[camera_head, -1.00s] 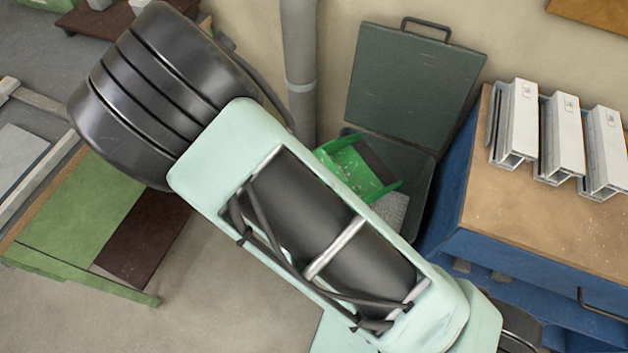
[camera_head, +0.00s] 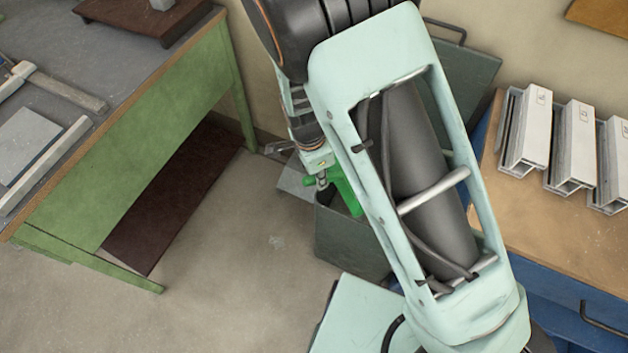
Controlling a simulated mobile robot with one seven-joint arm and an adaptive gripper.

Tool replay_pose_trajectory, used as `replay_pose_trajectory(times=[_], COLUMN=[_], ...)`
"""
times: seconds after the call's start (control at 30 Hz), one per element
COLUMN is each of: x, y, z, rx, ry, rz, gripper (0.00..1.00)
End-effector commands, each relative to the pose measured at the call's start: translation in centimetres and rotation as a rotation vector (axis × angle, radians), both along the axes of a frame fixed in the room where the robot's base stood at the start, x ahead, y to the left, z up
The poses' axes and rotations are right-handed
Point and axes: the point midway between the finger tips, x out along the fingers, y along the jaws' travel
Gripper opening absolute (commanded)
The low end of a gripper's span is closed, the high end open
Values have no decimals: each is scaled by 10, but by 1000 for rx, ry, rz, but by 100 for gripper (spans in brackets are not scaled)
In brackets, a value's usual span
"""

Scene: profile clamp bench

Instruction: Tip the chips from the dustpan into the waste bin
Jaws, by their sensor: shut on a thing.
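The green dustpan (camera_head: 346,196) is partly in view at the left side of the waste bin (camera_head: 345,245), mostly hidden behind my arm. Its visible part is tilted and appears over the bin's opening. My gripper (camera_head: 321,181) is small and partly hidden, shut on the dustpan at its green handle end. The bin is a dark grey-green box on the floor. Its lid (camera_head: 468,72) stands open against the wall, partly covered by my arm.
A green bench (camera_head: 150,135) with a dark red-brown lower shelf (camera_head: 172,200) stands left. A blue workbench with a brown top (camera_head: 520,225) holds white metal profiles (camera_head: 525,130) on the right. Floor (camera_head: 230,270) between is mostly clear, with a small pale patch (camera_head: 278,242).

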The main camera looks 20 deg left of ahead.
Motion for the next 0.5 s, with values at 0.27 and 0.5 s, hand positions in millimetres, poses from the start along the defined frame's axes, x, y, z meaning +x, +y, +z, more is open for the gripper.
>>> replay_pose_trajectory(times=[0.27, 0.5], x=[12, 22], y=[-9, -16], z=[13, 26], rx=[70, 132], ry=[73, 141], rz=[-5, -5], gripper=[0, 0])
